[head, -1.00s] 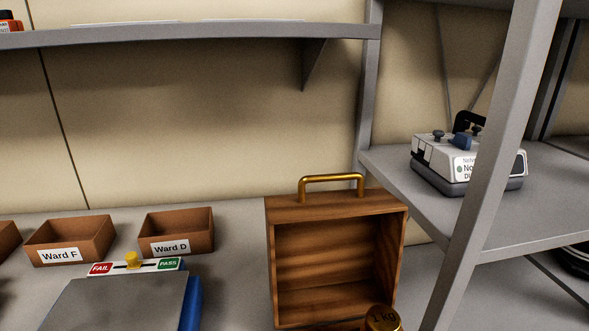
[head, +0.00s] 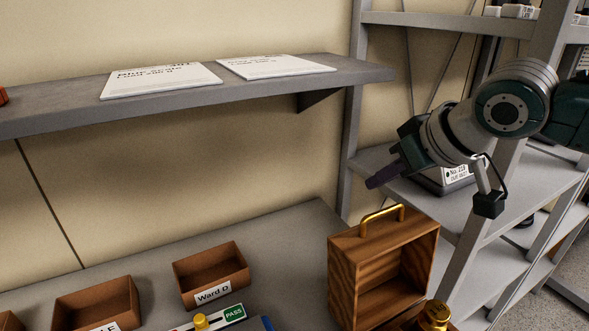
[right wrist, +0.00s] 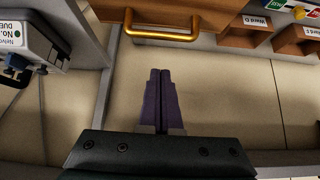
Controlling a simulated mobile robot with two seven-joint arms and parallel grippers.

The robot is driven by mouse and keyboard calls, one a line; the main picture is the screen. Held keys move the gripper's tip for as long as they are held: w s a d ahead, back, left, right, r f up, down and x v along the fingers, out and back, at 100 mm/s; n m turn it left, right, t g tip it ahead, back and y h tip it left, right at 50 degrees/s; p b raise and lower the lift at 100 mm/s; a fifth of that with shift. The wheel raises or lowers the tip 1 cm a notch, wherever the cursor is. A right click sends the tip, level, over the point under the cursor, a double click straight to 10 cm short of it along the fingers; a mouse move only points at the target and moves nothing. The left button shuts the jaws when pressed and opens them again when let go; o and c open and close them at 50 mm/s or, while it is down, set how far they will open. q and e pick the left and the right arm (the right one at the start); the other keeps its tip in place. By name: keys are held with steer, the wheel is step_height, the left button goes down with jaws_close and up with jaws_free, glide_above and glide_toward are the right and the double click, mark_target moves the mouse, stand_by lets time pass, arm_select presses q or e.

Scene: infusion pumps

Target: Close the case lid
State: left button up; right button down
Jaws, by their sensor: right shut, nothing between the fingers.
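The wooden case (head: 345,275) stands on the bench at the lower right of the head view. Its lid is raised upright, with the hollow inner side facing right and toward me. A brass handle (head: 381,221) tops it, and also shows in the right wrist view (right wrist: 163,35). A brass weight (head: 436,314) sits at the front of the case; the case's lower part is cut off by the frame. My right gripper (head: 370,184) is above and just behind the handle, apart from it. Its purple fingers (right wrist: 161,75) are together and empty. My left gripper is not in view.
A shelving rack post (head: 350,135) stands behind the case, with a pump (head: 457,176) on the rack shelf. Ward D bin (head: 211,275) is on the bench to the left. A wall shelf (head: 250,86) with cards runs above.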

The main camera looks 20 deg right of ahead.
mark_target(373, 223)
step_height(373, 223, down, 3)
steer(key=shift+f+p, duration=0.15)
steer(key=shift+p, duration=0.7)
steer(key=shift+s+f, duration=0.1)
steer(key=shift+s, duration=0.45)
